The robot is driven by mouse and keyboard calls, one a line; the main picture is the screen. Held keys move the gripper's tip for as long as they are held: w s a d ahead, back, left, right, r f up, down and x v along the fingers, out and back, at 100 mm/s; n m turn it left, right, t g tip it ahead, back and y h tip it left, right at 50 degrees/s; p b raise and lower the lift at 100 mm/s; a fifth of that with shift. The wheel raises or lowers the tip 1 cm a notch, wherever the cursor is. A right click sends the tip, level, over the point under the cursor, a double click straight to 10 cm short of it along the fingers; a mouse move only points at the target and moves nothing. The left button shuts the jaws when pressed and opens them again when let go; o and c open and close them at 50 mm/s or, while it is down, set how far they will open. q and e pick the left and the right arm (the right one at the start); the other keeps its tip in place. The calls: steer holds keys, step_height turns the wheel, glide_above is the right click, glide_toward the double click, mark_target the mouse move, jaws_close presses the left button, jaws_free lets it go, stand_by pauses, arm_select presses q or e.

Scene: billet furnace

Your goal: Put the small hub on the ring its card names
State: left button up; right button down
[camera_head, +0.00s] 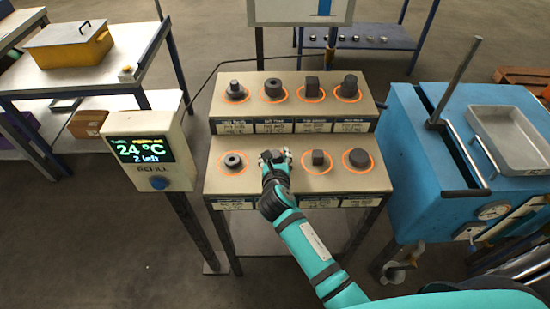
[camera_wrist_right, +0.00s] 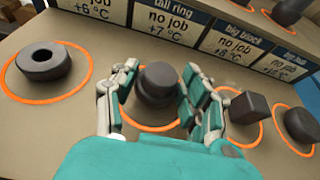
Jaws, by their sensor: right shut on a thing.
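The small hub (camera_wrist_right: 158,82), a dark stepped round part, shows in the right wrist view between the fingers of my right gripper (camera_wrist_right: 153,98). An orange ring mark shows around it on the lower shelf; I cannot tell whether it rests on the shelf. In the head view my right gripper (camera_head: 274,160) is at the second place from the left on the lower shelf (camera_head: 296,184), shut on the hub and mostly hiding it. The upper shelf (camera_head: 260,110) has orange rings, each with a dark part, and cards below; one reads "tall ring, no job, +7 °C" in the wrist view.
Beside the gripper on the lower shelf stand a small ring (camera_head: 232,161), a small block (camera_head: 318,157) and a round puck (camera_head: 359,158). A display post (camera_head: 150,150) reading 24 °C and "2 left" stands left. A blue furnace (camera_head: 430,150) with a metal tray (camera_head: 510,138) stands right.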

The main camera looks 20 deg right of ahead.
stand_by(0.3)
steer(key=c, duration=0.6)
jaws_free()
steer(key=shift+f, duration=0.2)
steer(key=shift+c, duration=0.2)
steer(key=shift+s+r, duration=0.1)
steer(key=shift+r, duration=0.1)
steer(key=v, duration=1.1)
steer(key=shift+s, duration=0.4)
steer(key=shift+a, duration=0.15)
